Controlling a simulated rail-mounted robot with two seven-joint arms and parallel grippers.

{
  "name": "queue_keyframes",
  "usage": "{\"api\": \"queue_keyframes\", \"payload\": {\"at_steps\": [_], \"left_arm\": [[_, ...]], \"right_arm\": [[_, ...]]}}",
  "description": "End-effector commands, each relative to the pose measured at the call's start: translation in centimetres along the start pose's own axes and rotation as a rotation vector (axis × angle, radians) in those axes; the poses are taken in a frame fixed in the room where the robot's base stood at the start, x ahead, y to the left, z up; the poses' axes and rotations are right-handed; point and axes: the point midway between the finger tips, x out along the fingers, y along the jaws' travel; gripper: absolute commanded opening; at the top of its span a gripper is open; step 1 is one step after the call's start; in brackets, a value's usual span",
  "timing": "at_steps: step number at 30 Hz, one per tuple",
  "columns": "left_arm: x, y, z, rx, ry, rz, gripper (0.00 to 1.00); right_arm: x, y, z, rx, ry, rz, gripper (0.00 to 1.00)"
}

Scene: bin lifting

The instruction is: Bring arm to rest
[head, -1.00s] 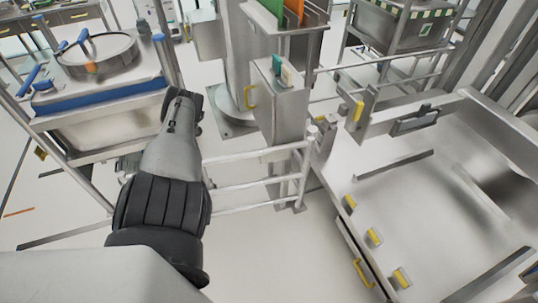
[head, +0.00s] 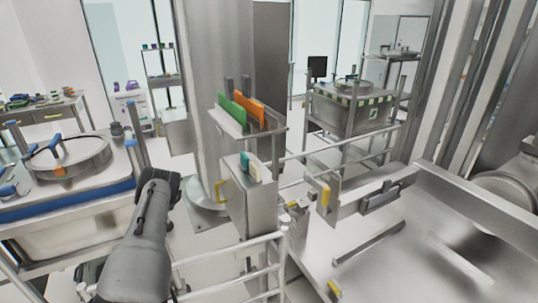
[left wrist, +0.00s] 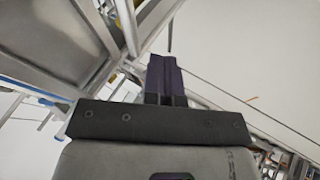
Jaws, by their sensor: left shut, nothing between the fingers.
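My left arm (head: 140,238) comes in at the lower left of the head view, grey with a dark joint at its upper end. Its gripper cannot be made out there. In the left wrist view my left gripper (left wrist: 163,78) shows two dark fingers pressed together with nothing between them. Pale floor and metal framing lie beyond it. A steel bin (head: 70,242) with a round lid (head: 68,158) and blue handles stands left of the arm in the head view. My right gripper is in neither view.
A steel column (head: 268,60) with a box of coloured panels (head: 245,112) stands ahead, behind a metal railing (head: 228,262). A steel workstation (head: 400,250) fills the right. Another bin with green-striped edges (head: 345,115) stands on a frame farther back.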

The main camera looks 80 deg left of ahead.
Motion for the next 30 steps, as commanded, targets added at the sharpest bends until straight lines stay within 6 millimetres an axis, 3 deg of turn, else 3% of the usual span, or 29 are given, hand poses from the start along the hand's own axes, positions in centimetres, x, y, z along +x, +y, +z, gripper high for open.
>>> {"api": "queue_keyframes", "payload": {"at_steps": [8,11,13,20,23,27,30], "left_arm": [[-0.7,2.8,0.3,-0.549,-0.088,0.198,0.0],[-2.0,2.3,1.3,-0.763,-0.163,0.236,0.0],[-3.5,1.1,3.6,-0.933,-0.244,0.224,0.0],[-9.1,-11.1,12.0,-1.429,-0.373,-0.045,0.0],[-12.6,-16.8,15.1,-1.607,-0.357,-0.199,0.0],[-18.9,-23.9,18.9,-1.836,-0.276,-0.433,0.0],[-24.3,-27.9,21.3,-1.979,-0.179,-0.605,0.0]], "right_arm": [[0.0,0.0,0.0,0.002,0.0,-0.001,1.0],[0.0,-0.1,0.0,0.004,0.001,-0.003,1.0],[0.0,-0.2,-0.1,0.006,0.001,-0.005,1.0],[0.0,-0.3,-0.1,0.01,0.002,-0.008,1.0],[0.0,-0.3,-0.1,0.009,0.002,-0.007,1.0],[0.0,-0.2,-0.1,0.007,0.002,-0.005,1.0],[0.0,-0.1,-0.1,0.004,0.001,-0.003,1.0]]}}
